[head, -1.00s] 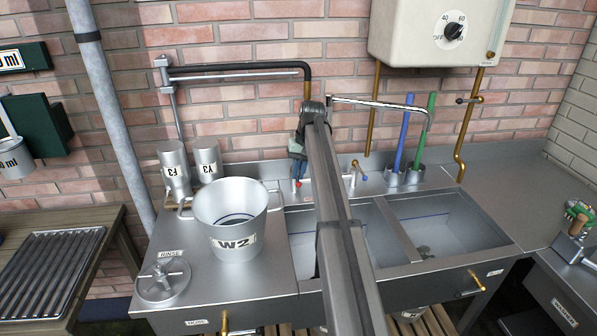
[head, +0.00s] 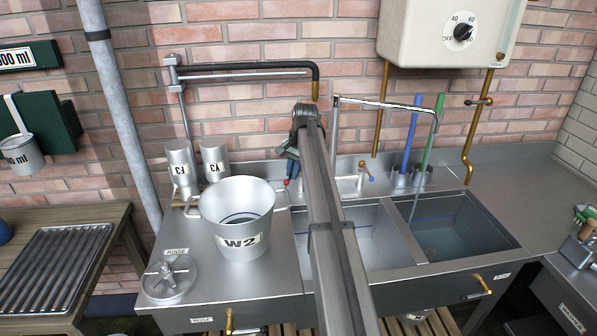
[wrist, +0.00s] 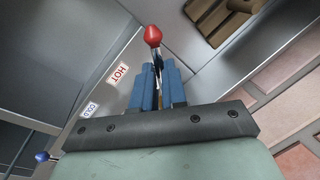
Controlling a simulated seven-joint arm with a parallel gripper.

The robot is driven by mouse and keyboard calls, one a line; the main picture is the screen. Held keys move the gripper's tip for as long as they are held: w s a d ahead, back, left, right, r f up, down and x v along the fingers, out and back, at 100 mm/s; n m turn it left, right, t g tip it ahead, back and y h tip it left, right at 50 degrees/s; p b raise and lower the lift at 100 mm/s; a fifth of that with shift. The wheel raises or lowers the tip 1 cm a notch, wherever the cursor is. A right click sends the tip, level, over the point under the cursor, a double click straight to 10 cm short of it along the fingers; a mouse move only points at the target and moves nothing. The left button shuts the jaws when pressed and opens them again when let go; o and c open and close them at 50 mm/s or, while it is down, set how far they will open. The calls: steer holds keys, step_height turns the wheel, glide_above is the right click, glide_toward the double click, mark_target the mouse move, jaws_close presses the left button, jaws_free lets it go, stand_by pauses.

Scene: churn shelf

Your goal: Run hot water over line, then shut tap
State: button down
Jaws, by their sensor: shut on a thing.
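The red-tipped hot tap lever (wrist: 152,36) stands between my gripper's blue fingers in the wrist view. My gripper (head: 290,172) is shut on it at the back of the sink. The HOT label (wrist: 118,75) lies beside the fingers. The blue-tipped cold lever (head: 367,169) is to the right, apart from my gripper. The swing spout (head: 385,103) reaches over the right basin (head: 470,262). A thin streak like water runs down into that basin, whose floor looks bluish and wet. I cannot tell which thing is the line.
A W2 bucket (head: 238,228) stands on the left drainboard, with cans F3 (head: 180,168) and Y3 (head: 214,161) behind it. Blue (head: 411,130) and green (head: 430,142) rods stand behind the basin. The heater (head: 450,35) is above.

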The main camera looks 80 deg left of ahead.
steer(key=shift+s+a+m+t+y, duration=0.2)
steer(key=shift+s+a+m, duration=0.3)
steer(key=shift+m, duration=0.85)
steer(key=shift+s+a+m+t+y, duration=0.2)
steer(key=shift+s+a+m, duration=0.3)
steer(key=shift+m, duration=0.8)
steer(key=shift+s+a+m+t+y, duration=0.1)
steer(key=shift+s+a+m+t, duration=0.2)
steer(key=shift+a+m, duration=0.7)
steer(key=shift+s+d+m, duration=0.1)
steer(key=shift+d+m, duration=0.2)
steer(key=shift+m, duration=0.15)
steer(key=c, duration=1.2)
jaws_free()
steer(key=shift+o, duration=0.2)
steer(key=shift+r, duration=0.1)
step_height(320, 180, up, 13)
steer(key=d, duration=0.2)
steer(key=shift+w+d+r, duration=0.2)
steer(key=shift+w+d, duration=0.15)
